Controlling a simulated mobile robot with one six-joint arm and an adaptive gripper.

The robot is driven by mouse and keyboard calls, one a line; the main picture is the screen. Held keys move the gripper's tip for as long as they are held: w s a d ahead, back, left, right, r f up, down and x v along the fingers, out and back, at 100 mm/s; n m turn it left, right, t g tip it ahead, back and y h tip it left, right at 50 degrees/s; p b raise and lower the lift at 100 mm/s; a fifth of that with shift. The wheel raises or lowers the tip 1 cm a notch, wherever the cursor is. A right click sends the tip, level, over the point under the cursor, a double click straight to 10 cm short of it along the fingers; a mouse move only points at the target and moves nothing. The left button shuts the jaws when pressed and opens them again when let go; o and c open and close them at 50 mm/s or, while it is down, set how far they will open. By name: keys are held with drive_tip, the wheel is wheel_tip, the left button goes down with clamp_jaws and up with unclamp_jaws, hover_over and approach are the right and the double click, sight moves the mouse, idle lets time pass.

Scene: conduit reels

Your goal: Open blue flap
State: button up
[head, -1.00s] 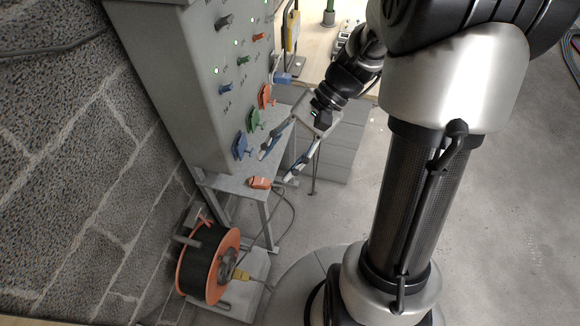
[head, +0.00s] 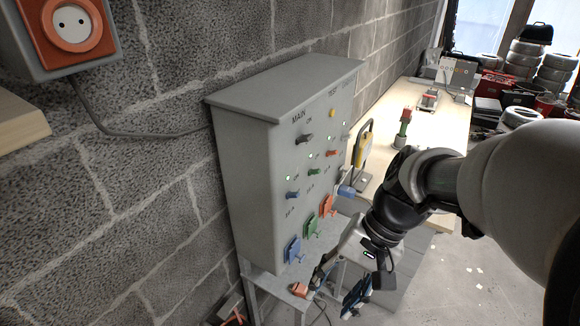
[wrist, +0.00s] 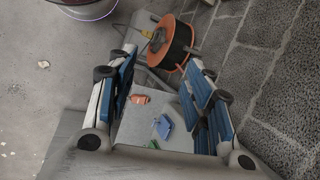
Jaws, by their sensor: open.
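The blue flap (head: 293,250) is on the lower front of the grey panel box (head: 250,170), the lowest and nearest of three coloured flaps. It looks closed against the box, though its exact angle is hard to tell. My gripper (head: 335,290) is open and empty, in front of the box and to the right of and below the blue flap, apart from it. In the wrist view the blue flap (wrist: 163,126) shows between my two blue-padded fingers, beyond them in depth. Nothing hides it in the head view.
A green flap (head: 311,226) and a red flap (head: 327,206) sit just beside the blue one, with switches above. An orange connector (head: 299,289) lies on the stand below. An orange cable reel (wrist: 172,42) stands on the floor. A workbench (head: 450,120) is behind.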

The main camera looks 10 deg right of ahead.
drive_tip(key=s+r+n+t+h, duration=0.4)
drive_tip(key=s+r+n+t, duration=0.1)
drive_tip(key=s+n, duration=0.1)
drive_tip(key=shift+s+d+r+h, duration=0.15)
drive_tip(key=shift+d+r+h, duration=0.1)
drive_tip(key=shift+r+h, duration=0.05)
